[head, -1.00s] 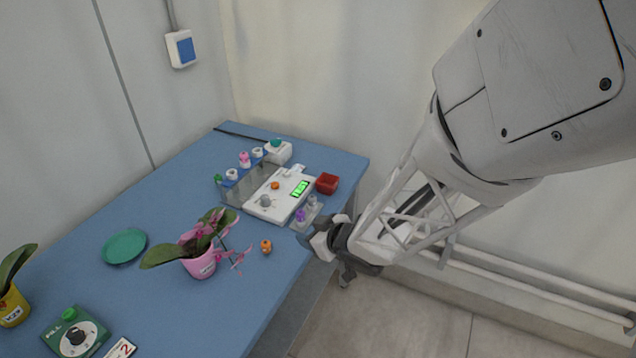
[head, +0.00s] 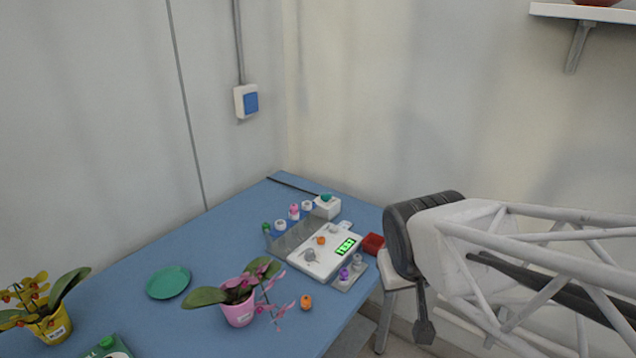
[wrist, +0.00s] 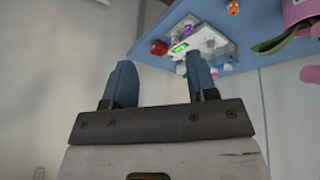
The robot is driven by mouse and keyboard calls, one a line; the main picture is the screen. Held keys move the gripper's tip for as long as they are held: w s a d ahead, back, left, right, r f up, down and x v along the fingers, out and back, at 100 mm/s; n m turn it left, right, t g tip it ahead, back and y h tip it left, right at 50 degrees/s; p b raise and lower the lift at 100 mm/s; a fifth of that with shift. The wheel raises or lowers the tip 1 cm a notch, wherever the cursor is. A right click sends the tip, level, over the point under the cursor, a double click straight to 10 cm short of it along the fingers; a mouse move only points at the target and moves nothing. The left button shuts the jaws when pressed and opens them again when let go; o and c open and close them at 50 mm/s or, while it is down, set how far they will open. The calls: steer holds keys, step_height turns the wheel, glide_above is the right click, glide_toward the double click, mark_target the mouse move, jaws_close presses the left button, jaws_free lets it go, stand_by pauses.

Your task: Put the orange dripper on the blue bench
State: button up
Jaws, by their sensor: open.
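One small orange piece (head: 320,240) sits on the white tester (head: 312,254) with the green display. A second orange piece (head: 306,302) lies on the blue bench (head: 225,240), right of the pink pot. I cannot tell from shape which is the dripper. In the wrist view, an orange piece (wrist: 233,7) shows near the top edge. My gripper (wrist: 162,82) is open and empty, its two blue-grey fingers apart. In the head view it hangs past the bench's right end, right of the tester, with one finger pointing down.
A red box (head: 373,244) stands beside the tester. Purple and grey pieces sit on a small tray (head: 345,284). A pink-potted orchid (head: 239,312), a green saucer (head: 168,283) and a yellow-potted orchid (head: 52,328) stand on the bench. A shelf (head: 585,13) is at upper right.

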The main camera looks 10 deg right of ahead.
steer(key=s+a+r+g+y, duration=0.1)
steer(key=s+a+r+g, duration=0.1)
steer(key=s, duration=0.3)
steer(key=shift+s+a+r, duration=0.3)
steer(key=shift+r, duration=0.35)
